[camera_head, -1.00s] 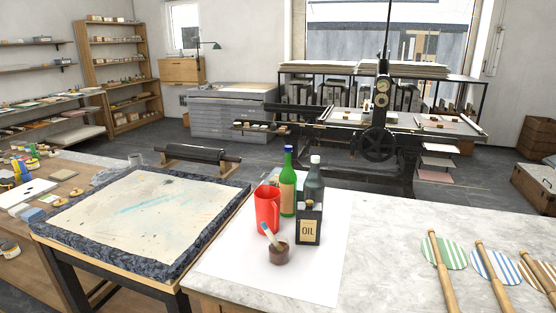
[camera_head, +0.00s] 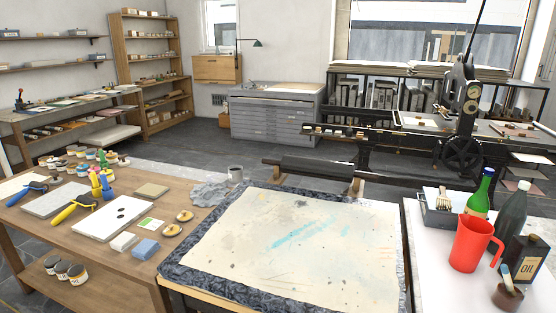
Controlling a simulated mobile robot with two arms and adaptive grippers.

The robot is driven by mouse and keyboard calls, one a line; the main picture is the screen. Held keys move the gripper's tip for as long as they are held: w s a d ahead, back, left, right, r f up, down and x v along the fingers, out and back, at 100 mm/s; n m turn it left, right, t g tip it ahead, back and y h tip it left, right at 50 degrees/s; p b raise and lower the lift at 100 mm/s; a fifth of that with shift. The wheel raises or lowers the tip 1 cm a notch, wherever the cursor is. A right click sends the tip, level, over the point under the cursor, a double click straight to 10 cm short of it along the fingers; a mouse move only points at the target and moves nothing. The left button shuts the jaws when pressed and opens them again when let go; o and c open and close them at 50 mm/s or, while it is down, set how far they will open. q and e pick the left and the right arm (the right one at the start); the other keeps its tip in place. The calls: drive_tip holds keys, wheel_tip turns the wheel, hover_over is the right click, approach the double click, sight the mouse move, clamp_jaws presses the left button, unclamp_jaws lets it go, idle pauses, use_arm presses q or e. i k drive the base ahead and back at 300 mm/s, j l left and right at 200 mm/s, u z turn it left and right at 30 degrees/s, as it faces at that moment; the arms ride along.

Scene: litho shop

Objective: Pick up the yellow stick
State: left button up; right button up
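Neither of my grippers shows in the head view. On the wooden table at the left lies a yellow-handled tool (camera_head: 75,208) that looks like a roller. It lies between a grey slab (camera_head: 54,200) and a white board (camera_head: 112,219). No plain yellow stick is clearly seen, and I cannot tell which of these is the one named.
The wooden table (camera_head: 30,226) also bears a blue roller (camera_head: 28,192), several ink jars and sponges. A stone slab with a stained sheet (camera_head: 300,245) stands in the middle. A red jug (camera_head: 474,245), bottles and an oil can (camera_head: 526,262) stand at the right.

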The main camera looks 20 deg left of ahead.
sight(93, 175)
drive_tip(key=j, duration=0.85)
drive_tip(key=i+j+u, duration=0.1)
drive_tip(key=j, duration=0.75)
drive_tip(key=i+j, duration=0.1)
drive_tip(key=j, duration=0.75)
drive_tip(key=j+u, duration=0.1)
drive_tip(key=j, duration=0.75)
drive_tip(key=j+u, duration=0.1)
drive_tip(key=j, duration=1.6)
drive_tip(key=i+j, duration=0.15)
drive_tip(key=j, duration=1.5)
drive_tip(key=k+j, duration=0.1)
drive_tip(key=j, duration=0.35)
drive_tip(key=k+j, duration=0.1)
drive_tip(key=j, duration=0.4)
drive_tip(key=j+z, duration=0.2)
drive_tip(key=j, duration=0.95)
drive_tip(key=j+z, duration=0.25)
drive_tip(key=j, duration=0.9)
